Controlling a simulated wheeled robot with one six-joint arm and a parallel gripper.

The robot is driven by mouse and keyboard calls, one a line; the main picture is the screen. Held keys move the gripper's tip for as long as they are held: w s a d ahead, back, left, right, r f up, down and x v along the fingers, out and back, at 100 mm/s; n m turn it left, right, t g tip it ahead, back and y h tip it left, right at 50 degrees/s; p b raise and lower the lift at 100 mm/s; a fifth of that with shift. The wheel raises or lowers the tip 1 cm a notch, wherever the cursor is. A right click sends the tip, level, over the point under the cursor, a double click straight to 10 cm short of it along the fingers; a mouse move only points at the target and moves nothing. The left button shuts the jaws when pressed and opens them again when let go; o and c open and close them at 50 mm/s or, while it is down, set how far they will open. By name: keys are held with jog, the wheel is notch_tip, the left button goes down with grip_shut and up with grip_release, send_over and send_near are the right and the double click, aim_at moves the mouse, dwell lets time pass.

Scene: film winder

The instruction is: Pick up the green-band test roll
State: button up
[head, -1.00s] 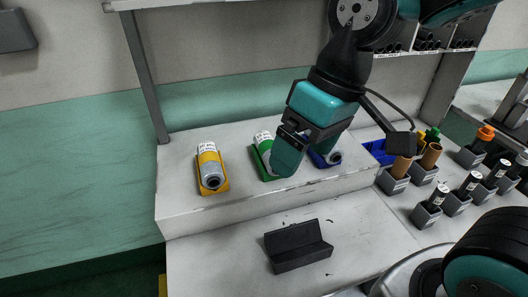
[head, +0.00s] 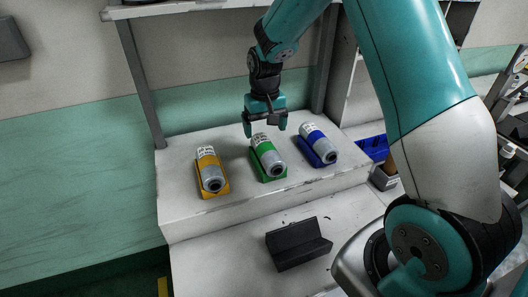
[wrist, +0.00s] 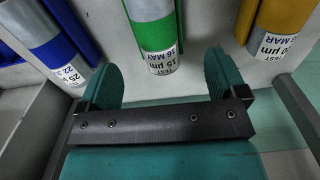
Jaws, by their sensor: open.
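The green-band test roll (head: 268,155) lies in a green cradle (head: 273,178) in the middle of the raised shelf, between a yellow-band and a blue-band roll. In the wrist view the green-band roll (wrist: 155,36) has its white labelled end pointing between the two fingers. My gripper (head: 265,130) is open at the back end of the green-band roll, with one finger on each side. In the wrist view my gripper (wrist: 172,82) shows its teal fingers apart and nothing held between them. I cannot tell whether a finger touches the roll.
The yellow-band roll (head: 210,170) in its yellow cradle is left of the green one. The blue-band roll (head: 318,144) in its blue cradle is to the right. A black V-shaped block (head: 298,246) stands on the lower bench. A shelf post (head: 142,80) rises at the back left.

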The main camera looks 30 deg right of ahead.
aim_at(267, 146)
notch_tip(267, 146, down, 3)
jog(key=shift+f, duration=0.1)
jog(key=f, duration=0.1)
jog(key=f+p, duration=0.2)
jog(key=f, duration=0.1)
jog(key=shift+s+d, duration=0.1)
jog(key=shift+d, duration=0.25)
jog(key=shift+f, duration=0.65)
jog(key=c, duration=1.3)
jog(key=shift+r, duration=0.15)
